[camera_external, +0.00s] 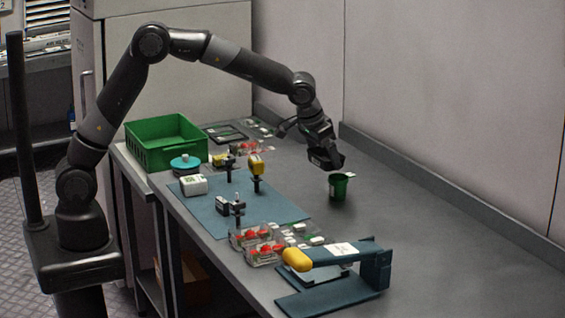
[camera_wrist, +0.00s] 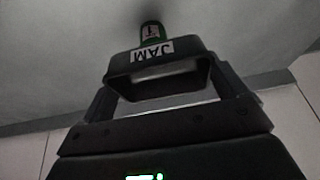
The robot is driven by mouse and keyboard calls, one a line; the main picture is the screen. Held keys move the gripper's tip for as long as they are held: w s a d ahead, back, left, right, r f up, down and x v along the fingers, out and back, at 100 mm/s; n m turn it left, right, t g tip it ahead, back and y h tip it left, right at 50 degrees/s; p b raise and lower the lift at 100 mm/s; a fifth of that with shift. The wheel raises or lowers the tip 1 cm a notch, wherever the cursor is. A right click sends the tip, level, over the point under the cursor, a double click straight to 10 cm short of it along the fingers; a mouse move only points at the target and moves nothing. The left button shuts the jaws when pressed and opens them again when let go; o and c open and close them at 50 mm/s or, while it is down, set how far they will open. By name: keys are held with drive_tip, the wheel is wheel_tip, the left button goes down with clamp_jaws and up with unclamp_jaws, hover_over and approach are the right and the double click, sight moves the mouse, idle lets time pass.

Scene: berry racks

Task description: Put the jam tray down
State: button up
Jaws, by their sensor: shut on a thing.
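My gripper (camera_external: 318,143) is shut on the jam tray (camera_external: 328,162), a small dark tray, and holds it above the bench at the back right. In the wrist view the tray (camera_wrist: 155,72) sits between the fingers of my gripper (camera_wrist: 162,85). Its white JAM label appears upside down. The tray looks empty, though its inside is dim. In the outside view it blends with the dark gripper, so its exact gap above the bench is hard to tell.
A green cup (camera_external: 339,188) stands just below the gripper; it also shows in the wrist view (camera_wrist: 151,31). A blue mat (camera_external: 215,215) holds several small items. Clear berry boxes (camera_external: 258,243), a blue press-like device (camera_external: 375,268) and a green crate (camera_external: 166,142) stand around. The bench's right side is clear.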

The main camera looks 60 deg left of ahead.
drive_tip(key=s+a+n+y, duration=0.1)
drive_tip(key=a+n, duration=0.3)
drive_tip(key=a, duration=0.9)
hover_over(298, 169)
drive_tip(key=s, duration=0.2)
drive_tip(key=f, duration=0.6)
drive_tip(key=shift+w+d, duration=0.15)
drive_tip(key=shift+d, duration=0.2)
drive_tip(key=shift+w+a+f, duration=0.2)
drive_tip(key=shift+a+f, duration=0.1)
drive_tip(key=shift+f, duration=1.9)
drive_tip(key=shift+f, duration=0.2)
drive_tip(key=o, duration=0.7)
